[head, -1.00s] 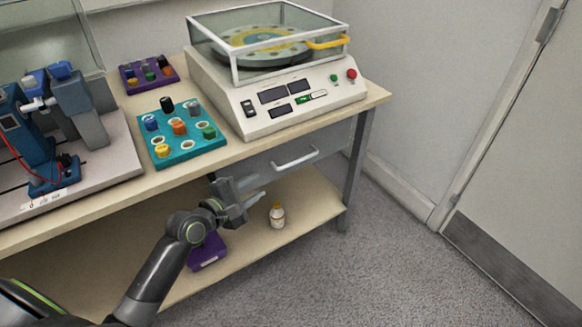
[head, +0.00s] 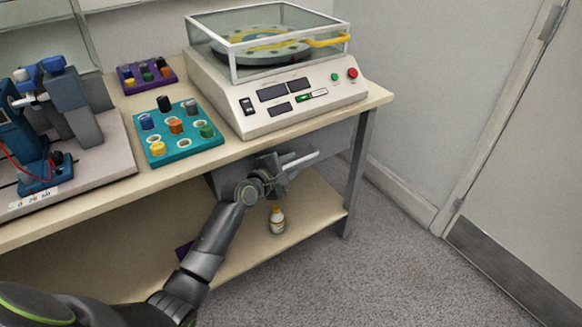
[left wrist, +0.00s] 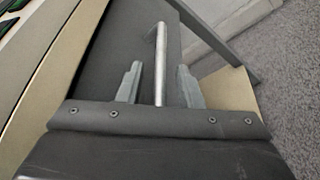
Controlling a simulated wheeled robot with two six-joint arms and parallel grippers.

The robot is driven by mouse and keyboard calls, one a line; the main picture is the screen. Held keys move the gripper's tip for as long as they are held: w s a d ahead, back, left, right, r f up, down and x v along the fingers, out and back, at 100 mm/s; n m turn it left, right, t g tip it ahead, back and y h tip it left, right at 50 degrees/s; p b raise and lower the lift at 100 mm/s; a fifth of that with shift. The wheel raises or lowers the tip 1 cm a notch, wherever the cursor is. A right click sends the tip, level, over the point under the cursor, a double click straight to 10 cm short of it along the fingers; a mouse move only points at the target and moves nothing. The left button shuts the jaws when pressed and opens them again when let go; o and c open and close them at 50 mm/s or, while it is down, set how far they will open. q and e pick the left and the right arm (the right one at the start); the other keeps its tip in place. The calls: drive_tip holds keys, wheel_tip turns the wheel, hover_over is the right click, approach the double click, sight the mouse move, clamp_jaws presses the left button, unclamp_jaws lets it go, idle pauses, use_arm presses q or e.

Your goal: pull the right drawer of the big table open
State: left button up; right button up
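The big table (head: 240,153) has a wooden top, and the grey front of its right drawer (head: 337,138) sits below the edge, looking closed. The drawer's pale bar handle (head: 306,157) sticks out partly behind my left gripper (head: 283,166). In the left wrist view the handle (left wrist: 160,48) runs between the two grey fingers of my left gripper (left wrist: 159,68). The fingers are apart, with a gap on each side of the bar. The dark drawer front (left wrist: 103,68) lies beyond them. My right gripper is not in view.
A white-bottle (head: 277,220) stands on the lower shelf (head: 310,205) below my left gripper. A purple object (head: 184,250) is mostly hidden by my arm. A table leg (head: 357,175) stands right of the drawer. The floor (head: 400,270) in front is clear.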

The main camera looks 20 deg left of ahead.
use_arm(q)
drive_tip(key=shift+w, duration=0.25)
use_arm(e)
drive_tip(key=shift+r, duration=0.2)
use_arm(q)
drive_tip(key=shift+c, duration=0.4)
clamp_jaws()
drive_tip(key=shift+s+d, duration=0.1)
drive_tip(key=shift+d, duration=0.05)
